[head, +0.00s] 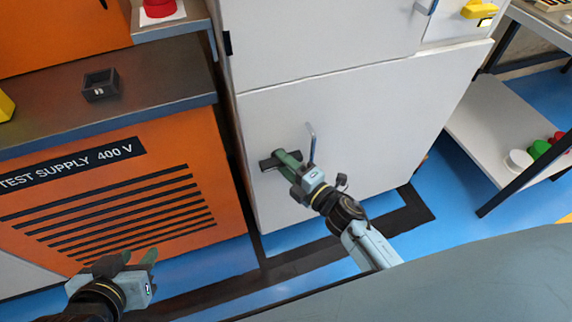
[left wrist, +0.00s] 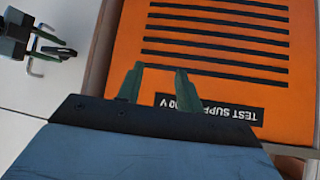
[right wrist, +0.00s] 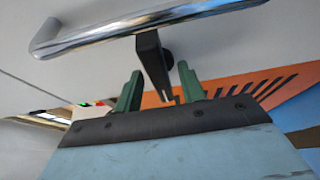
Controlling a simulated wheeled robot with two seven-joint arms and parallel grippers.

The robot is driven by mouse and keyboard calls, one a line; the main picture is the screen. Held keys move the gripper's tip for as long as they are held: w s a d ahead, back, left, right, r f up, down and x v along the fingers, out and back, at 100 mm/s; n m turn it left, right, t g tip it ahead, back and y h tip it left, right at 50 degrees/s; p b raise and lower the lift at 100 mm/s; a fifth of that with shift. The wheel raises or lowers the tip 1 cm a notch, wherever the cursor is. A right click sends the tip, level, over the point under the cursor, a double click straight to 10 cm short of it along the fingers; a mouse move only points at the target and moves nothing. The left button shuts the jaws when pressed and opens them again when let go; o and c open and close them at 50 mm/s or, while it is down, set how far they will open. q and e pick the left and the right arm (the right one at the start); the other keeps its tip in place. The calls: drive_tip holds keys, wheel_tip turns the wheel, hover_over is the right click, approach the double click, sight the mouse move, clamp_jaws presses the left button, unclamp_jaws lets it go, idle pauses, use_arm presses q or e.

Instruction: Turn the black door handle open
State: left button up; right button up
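The black door handle (head: 268,164) is on the lower left of the pale cabinet door (head: 350,110). In the head view, my right gripper (head: 284,157) is at the handle and covers part of it. In the right wrist view the handle (right wrist: 153,62) reaches down between my two green fingers (right wrist: 160,88). The fingers are apart, with a visible gap beside the handle, and I cannot tell whether either touches it. My left gripper (head: 133,261) is open and empty, low in front of the orange cabinet; its spread fingers also show in the left wrist view (left wrist: 158,82).
A bent chrome bar (head: 311,145) stands out from the door just right of the black handle, and crosses the top of the right wrist view (right wrist: 150,25). The orange test supply cabinet (head: 120,215) is on the left. A shelf (head: 490,125) with small items stands right.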

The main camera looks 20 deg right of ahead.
drive_tip(key=shift+c, duration=0.3)
drive_tip(key=c, duration=0.6)
